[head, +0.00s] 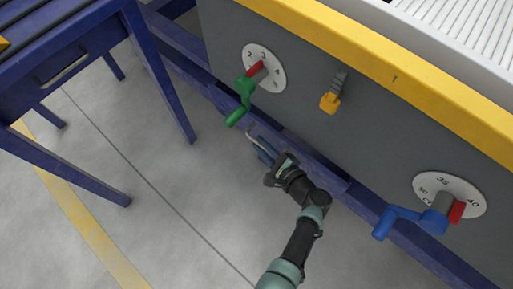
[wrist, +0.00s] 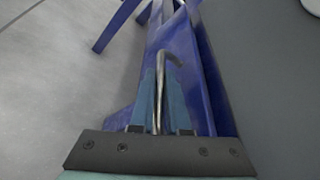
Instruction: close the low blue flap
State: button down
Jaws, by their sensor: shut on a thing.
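The low blue flap (head: 318,166) is at the foot of the grey machine panel, along the low blue beam. In the wrist view, the blue surface (wrist: 207,88) runs up the middle; I cannot tell flap from beam there. A thin grey hooked handle (head: 250,131) shows beside the flap; in the wrist view the handle (wrist: 172,54) rises from between my fingers and bends right. My gripper (head: 264,151) is shut on this handle, with a blue finger on each side (wrist: 160,85). My gripper partly hides the flap. I cannot tell how far it stands open.
Above, the grey panel (head: 330,130) carries a green crank (head: 243,92), a yellow-tipped lever (head: 330,102) and a blue crank (head: 405,217). A blue table (head: 60,55) with legs stands at left. The floor between is clear.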

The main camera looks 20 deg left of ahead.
jog(key=shift+w+d+r, duration=0.15)
jog(key=shift+w+d, duration=0.05)
jog(key=shift+w, duration=0.35)
jog(key=c, duration=0.9)
grip_release()
jog(key=p+v, duration=0.4)
jog(key=v, duration=0.9)
jog(key=shift+r+p, duration=0.1)
jog(key=shift+p, duration=0.3)
